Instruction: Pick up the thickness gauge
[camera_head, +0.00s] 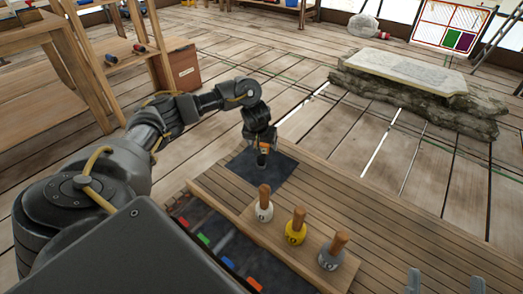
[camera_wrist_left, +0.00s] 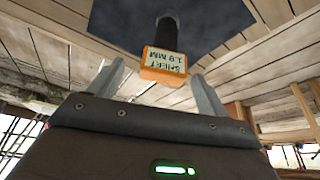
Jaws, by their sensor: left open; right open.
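The thickness gauge shows in the left wrist view as an orange block (camera_wrist_left: 165,66) with printed text including "1.9 MM" and a black shaft. In the head view its orange part (camera_head: 265,149) is partly hidden under my left gripper (camera_head: 263,141). It is over the dark mat (camera_head: 255,177) at the far end of the wooden bench. In the wrist view my left gripper (camera_wrist_left: 160,88) is open, with one finger on each side of the orange block and visible gaps. My right gripper (camera_head: 445,284) is open at the bottom right edge, apart from the gauge.
White (camera_head: 264,211), yellow (camera_head: 295,232) and grey (camera_head: 330,258) weights with wooden handles stand on a board along the bench (camera_head: 400,235). A dark tray with coloured pieces (camera_head: 204,239) lies left of them. A stone slab (camera_head: 405,72) lies behind. The bench's right part is clear.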

